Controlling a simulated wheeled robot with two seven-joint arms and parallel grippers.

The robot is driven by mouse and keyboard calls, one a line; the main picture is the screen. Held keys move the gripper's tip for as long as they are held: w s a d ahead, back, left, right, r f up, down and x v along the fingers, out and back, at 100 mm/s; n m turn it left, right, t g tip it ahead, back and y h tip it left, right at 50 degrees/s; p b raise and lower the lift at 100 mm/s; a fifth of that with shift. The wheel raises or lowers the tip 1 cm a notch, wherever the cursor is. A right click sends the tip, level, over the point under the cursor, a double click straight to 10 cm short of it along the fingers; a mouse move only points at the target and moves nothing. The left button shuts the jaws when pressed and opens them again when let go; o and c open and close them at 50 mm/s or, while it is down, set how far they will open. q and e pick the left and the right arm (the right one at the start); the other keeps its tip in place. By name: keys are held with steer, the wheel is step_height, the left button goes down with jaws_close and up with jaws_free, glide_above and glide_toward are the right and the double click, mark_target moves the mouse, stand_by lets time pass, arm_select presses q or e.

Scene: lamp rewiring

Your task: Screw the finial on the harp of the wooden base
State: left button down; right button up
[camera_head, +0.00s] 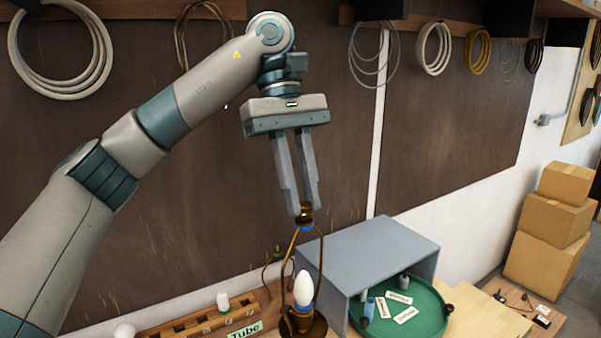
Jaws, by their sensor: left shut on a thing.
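The lamp base (312,325) stands at the bottom middle of the head view, with a white bulb (303,288) upright in it. A thin bronze harp (321,262) arches around the bulb. My left gripper (305,212) points down from above and is shut on the small brass finial (305,217) at the top of the harp. A blue band shows just under the finial. The finial looks in line with the harp top; whether it is threaded on I cannot tell. My right gripper is not in view.
A grey open-sided box (375,250) stands right of the lamp, over a green round tray (432,310) with labels and small parts. A wooden rack (195,325) with a "Tube" label lies to the left. Cardboard boxes (550,220) are stacked far right.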

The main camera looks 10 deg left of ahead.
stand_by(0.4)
arm_select(q)
steer(key=shift+d+m+g+y, duration=0.1)
steer(key=shift+m+g+y, duration=0.2)
steer(key=shift+m, duration=0.8)
steer(key=shift+d+m+g+y, duration=0.1)
steer(key=shift+m+y, duration=0.3)
steer(key=shift+m, duration=0.7)
steer(key=shift+m+y, duration=0.3)
steer(key=shift+m, duration=0.5)
steer(key=shift+d+m, duration=0.15)
steer(key=shift+m, duration=0.35)
steer(key=c, duration=1.5)
jaws_free()
steer(key=shift+c, duration=0.2)
steer(key=shift+w, duration=0.1)
